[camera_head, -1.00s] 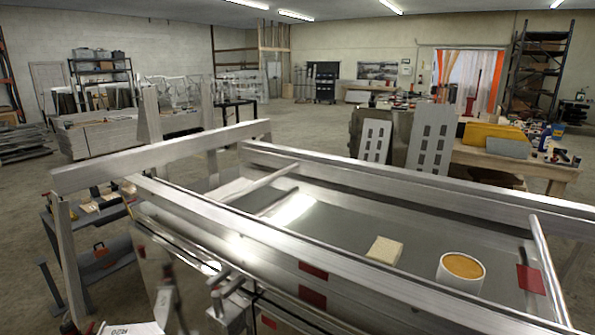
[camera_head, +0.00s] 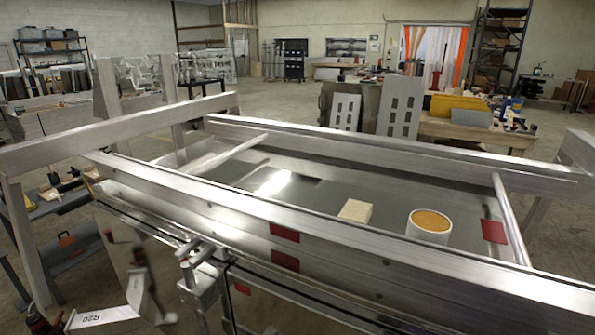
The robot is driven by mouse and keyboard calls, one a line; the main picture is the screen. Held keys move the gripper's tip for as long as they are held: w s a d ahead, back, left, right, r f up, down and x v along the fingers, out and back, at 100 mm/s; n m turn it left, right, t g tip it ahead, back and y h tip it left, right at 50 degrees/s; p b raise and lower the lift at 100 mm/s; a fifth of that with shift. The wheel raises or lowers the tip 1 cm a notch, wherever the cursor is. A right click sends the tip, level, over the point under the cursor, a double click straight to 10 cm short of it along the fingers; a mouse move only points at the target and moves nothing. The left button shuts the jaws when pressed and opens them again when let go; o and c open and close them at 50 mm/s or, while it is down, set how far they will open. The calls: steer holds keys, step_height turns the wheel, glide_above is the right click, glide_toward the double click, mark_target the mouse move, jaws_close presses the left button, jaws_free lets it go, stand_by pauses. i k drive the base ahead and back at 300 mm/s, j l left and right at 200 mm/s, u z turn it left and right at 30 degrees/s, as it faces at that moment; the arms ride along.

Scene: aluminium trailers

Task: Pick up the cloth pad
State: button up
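A cream, block-shaped item (camera_head: 356,211), which looks like the cloth pad, lies on the grey trailer bed (camera_head: 310,200). The near side rail hides part of its lower edge. A white round container (camera_head: 428,227) with an orange-brown top stands to its right on the same bed, a gap between them.
The trailer's near aluminium rail (camera_head: 300,228) stands between me and the bed. A far rail (camera_head: 380,147) and a cross tube (camera_head: 508,220) bound the bed. A wooden workbench (camera_head: 450,130) stands behind. Open floor (camera_head: 262,100) lies beyond the trailer.

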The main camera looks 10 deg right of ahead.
mark_target(355, 210)
steer(key=i+l+u, duration=0.1)
steer(key=u, duration=0.35)
steer(key=l+u, duration=0.25)
steer(key=u, duration=0.2)
steer(key=l+u, duration=0.2)
steer(key=u, duration=0.25)
steer(key=i+l, duration=0.05)
